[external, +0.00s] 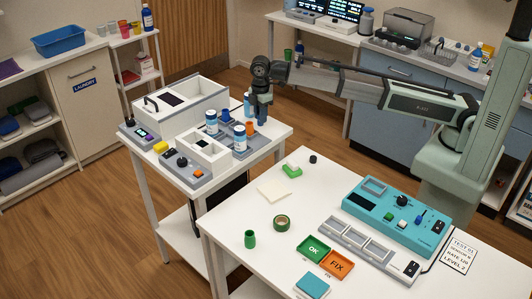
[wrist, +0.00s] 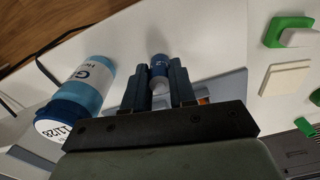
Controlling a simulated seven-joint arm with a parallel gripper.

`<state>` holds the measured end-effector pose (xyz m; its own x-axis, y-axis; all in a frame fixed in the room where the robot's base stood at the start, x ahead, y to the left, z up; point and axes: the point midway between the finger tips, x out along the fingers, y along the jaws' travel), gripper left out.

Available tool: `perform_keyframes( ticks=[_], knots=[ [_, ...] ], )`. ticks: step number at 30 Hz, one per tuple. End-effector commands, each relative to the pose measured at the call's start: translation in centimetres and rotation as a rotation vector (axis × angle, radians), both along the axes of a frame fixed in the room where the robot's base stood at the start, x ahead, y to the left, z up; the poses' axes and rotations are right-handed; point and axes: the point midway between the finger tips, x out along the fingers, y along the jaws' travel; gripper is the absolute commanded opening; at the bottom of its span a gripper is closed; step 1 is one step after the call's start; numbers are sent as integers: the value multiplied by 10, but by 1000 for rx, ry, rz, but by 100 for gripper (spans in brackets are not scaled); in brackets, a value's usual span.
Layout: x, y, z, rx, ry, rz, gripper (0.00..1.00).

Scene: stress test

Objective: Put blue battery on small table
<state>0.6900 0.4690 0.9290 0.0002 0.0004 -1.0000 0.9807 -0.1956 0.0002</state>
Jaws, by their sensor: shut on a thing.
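My gripper (external: 261,118) is above the right part of the white table with grey devices (external: 276,133); whether this is the small table I cannot tell. In the wrist view its two dark fingers (wrist: 160,85) are closed around the blue battery (wrist: 158,68), a short blue cylinder with a pale end. In the external view the fingers largely hide the battery, and whether it touches anything below is unclear.
Blue-and-white bottles (external: 240,138) stand close to my gripper; one bottle (wrist: 88,82) shows beside the fingers in the wrist view. A larger white table (external: 235,222) in front holds a teal device (external: 400,215), a cream pad (external: 273,190) and green and orange trays (external: 313,249).

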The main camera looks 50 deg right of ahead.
Motion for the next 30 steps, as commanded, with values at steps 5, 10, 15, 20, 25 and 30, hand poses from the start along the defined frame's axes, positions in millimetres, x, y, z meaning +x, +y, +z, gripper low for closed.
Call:
perform_keyframes(
  ticks=[5, 10, 15, 20, 25, 30],
  knots=[
    [0, 0, 0, 0, 0, 0, 40],
    [0, 0, 0, 0, 0, 0, 51],
    [0, 0, 0, 0, 0, 0, 51],
    [0, 0, 7, 1, -1, 0, 51],
    [1, 1, 32, 2, -1, 0, 51],
    [1, 1, 64, 2, -1, 0, 51]
  ],
)
